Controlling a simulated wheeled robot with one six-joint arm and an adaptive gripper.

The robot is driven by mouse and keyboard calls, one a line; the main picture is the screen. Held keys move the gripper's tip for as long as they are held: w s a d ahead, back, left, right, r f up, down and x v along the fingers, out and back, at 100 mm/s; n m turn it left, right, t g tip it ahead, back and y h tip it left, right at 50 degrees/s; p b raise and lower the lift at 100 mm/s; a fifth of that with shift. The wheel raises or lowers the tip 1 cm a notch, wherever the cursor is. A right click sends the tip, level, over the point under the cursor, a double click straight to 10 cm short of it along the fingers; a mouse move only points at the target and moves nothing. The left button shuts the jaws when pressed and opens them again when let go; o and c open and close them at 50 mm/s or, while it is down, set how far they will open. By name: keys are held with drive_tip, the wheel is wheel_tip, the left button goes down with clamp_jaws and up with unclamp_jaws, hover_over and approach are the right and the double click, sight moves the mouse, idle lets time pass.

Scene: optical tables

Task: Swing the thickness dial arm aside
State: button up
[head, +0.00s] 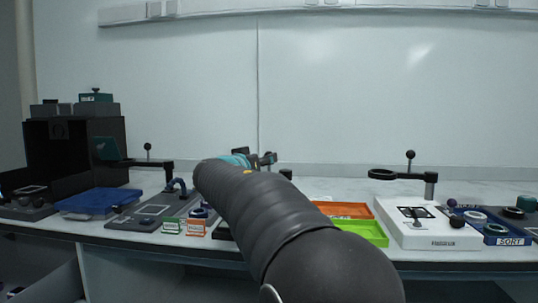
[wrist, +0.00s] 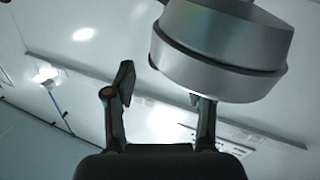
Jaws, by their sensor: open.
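My gripper (head: 265,159) is raised behind my arm near the middle of the tables, partly hidden in the head view. In the wrist view my gripper (wrist: 161,90) is open, with nothing visible between its fingers. A big silver round body (wrist: 225,50), perhaps the dial, stands close by the right finger and overlaps its tip; contact cannot be told. In the head view a dark arm with a ball knob (head: 148,147) stretches over the left station. I cannot tell whether it is the thickness dial arm. My arm hides the middle of the table.
A blue tray (head: 98,201) and small green (head: 172,226) and orange (head: 195,228) signs are on the left. Orange (head: 343,209) and lime (head: 368,232) trays lie right of my arm.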

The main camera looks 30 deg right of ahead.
drive_tip(key=shift+p+x, duration=0.5)
drive_tip(key=shift+x, duration=2.05)
clamp_jaws()
